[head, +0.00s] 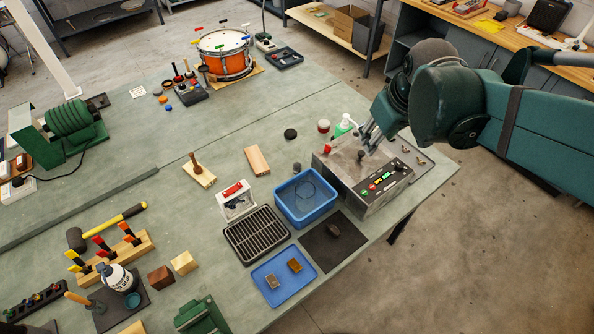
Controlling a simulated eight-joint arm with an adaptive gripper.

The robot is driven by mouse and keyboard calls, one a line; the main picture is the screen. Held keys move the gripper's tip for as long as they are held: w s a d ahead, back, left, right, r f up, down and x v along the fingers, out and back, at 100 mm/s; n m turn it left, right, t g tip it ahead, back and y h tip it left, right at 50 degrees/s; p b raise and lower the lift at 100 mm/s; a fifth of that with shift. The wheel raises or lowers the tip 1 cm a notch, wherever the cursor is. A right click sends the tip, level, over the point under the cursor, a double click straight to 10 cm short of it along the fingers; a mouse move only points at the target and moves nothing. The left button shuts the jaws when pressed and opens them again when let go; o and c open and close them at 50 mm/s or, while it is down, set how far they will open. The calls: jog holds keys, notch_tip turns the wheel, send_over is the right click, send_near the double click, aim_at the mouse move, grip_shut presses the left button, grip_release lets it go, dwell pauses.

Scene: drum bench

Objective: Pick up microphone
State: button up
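I cannot pick out a microphone for certain. A thin dark upright piece (263,28) on a small base stands behind the drum at the far edge; it may be a gooseneck or stand, and its top is cut off. A small dark rounded piece (297,168) lies behind the blue bin, too small to identify. My gripper (368,140) points down at the right, over or just beside the back of a grey metal control box (362,190). Its fingertips are small and partly merge with the box, so their opening and any contact are unclear.
An orange drum (227,62) stands at the far edge. A blue bin (284,209), black rack (256,236), blue tray (266,293) and black mat (315,246) fill the near right. A green-topped bottle (341,127) stands close to my gripper. The bench middle is mostly clear.

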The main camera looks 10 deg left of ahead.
jog(key=w+a+f+n+g+b, duration=0.2)
jog(key=w+a+f+n, duration=0.3)
jog(key=w+a+f, duration=0.55)
jog(key=n+g, duration=0.2)
jog(key=n, duration=0.3)
send_over(297, 165)
jog(key=shift+h, duration=0.4)
jog(key=f, duration=0.9)
jog(key=d+f, duration=0.1)
jog(key=f, duration=0.4)
jog(key=shift+b, duration=0.35)
jog(key=shift+w+a+f, duration=0.1)
jog(key=shift+a+f, duration=0.35)
jog(key=shift+f, duration=0.1)
jog(key=shift+f, duration=1.3)
jog(key=shift+f, duration=2.6)
